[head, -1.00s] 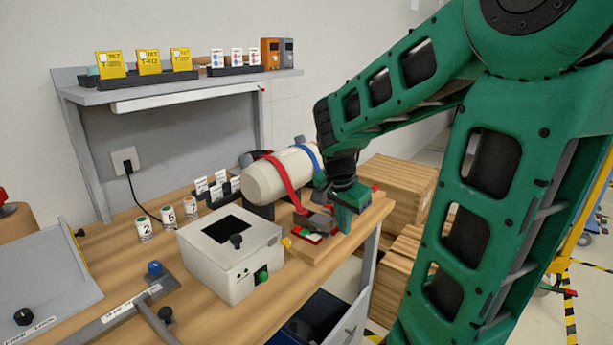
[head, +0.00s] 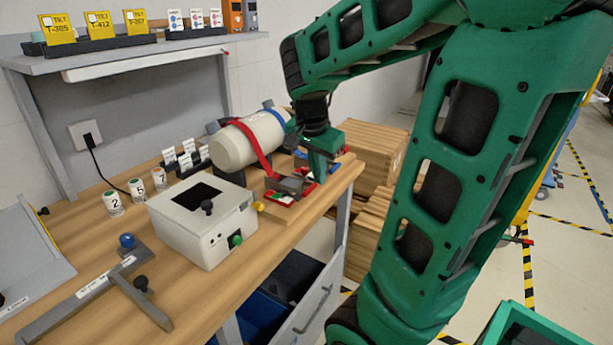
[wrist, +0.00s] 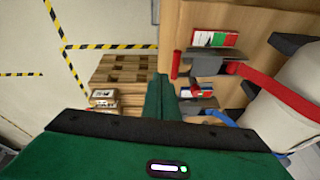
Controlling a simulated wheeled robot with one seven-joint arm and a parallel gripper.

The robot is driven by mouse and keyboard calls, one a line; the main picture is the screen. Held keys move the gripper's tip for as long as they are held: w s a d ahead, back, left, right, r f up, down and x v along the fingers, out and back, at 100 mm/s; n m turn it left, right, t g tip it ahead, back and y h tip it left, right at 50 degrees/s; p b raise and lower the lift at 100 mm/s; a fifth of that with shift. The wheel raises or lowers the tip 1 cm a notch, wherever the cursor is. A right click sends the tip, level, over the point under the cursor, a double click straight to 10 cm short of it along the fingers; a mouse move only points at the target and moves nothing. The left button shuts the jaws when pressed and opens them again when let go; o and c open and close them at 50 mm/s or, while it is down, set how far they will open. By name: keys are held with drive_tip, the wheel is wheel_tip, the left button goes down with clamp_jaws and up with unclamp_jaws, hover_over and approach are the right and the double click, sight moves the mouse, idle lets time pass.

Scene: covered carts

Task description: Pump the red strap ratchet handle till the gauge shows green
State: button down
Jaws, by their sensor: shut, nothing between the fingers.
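The red strap (head: 253,147) wraps a white cylinder (head: 235,146) lying on the bench. Its grey ratchet (head: 288,184) is at the bench's right end. In the wrist view, the ratchet (wrist: 207,63) has a red-tipped handle (wrist: 176,65) at its left side. A gauge plate (wrist: 214,39) with green, white and red areas lies beside the ratchet; I cannot read its indication. My gripper (head: 321,178) is shut and empty, just right of the red ratchet. In the wrist view, its green fingers (wrist: 160,84) are below and left of the handle, apparently apart from it.
A blue strap (head: 275,112) with its own ratchet (wrist: 198,92) is close to my fingers. A white box (head: 203,225) stands left of the red ratchet. Wooden crates (head: 378,160) stand beyond the bench's right end. Clear floor shows at the wrist view's left.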

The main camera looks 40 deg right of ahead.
drive_tip(key=s+a+r, duration=0.1)
drive_tip(key=s+r, duration=0.5)
drive_tip(key=s, duration=0.1)
drive_tip(key=shift+a+r, duration=0.25)
drive_tip(key=shift+r, duration=0.05)
drive_tip(key=s+a+f+n+g+y, duration=0.1)
drive_tip(key=s+a+f+n+y, duration=0.2)
drive_tip(key=s+a+f+n, duration=0.5)
wheel_tip(320, 180, down, 3)
drive_tip(key=shift+s+r+n+y, duration=0.25)
drive_tip(key=shift+s+n, duration=0.4)
drive_tip(key=shift+n, duration=0.45)
